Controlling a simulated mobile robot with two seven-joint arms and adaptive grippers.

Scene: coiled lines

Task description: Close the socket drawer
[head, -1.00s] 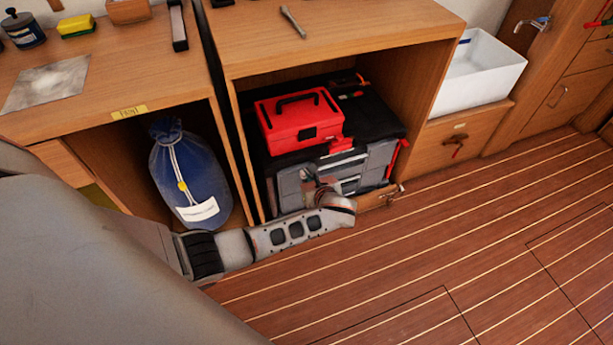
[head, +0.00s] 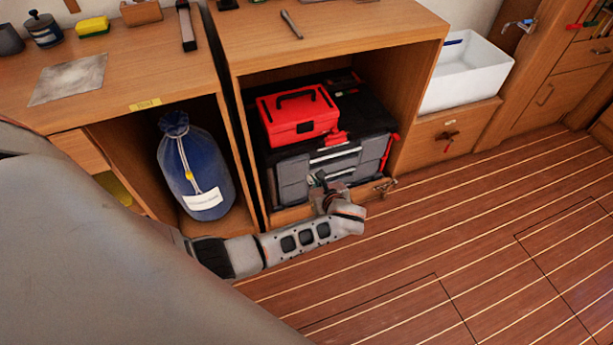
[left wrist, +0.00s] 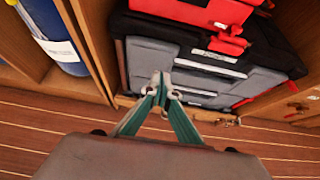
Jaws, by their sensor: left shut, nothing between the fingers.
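A black and grey tool chest (head: 293,180) stands in the open cabinet bay, with light handle strips across its grey drawer front. The front also shows in the left wrist view (left wrist: 146,64). The grey drawer front looks close to flush with the chest; I cannot tell if a small gap remains. My left gripper (head: 318,181) is in front of the chest, low near its middle. In the left wrist view the fingertips (left wrist: 161,82) are together and empty, over the lower grey front; contact is unclear. My right gripper is not in view.
A red toolbox (head: 298,128) sits on the chest. A wooden ledge with a metal latch (head: 383,187) runs below it. A blue bag (head: 192,160) stands in the left bay. A white sink (head: 470,75) is at right. The plank floor (head: 450,240) is clear.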

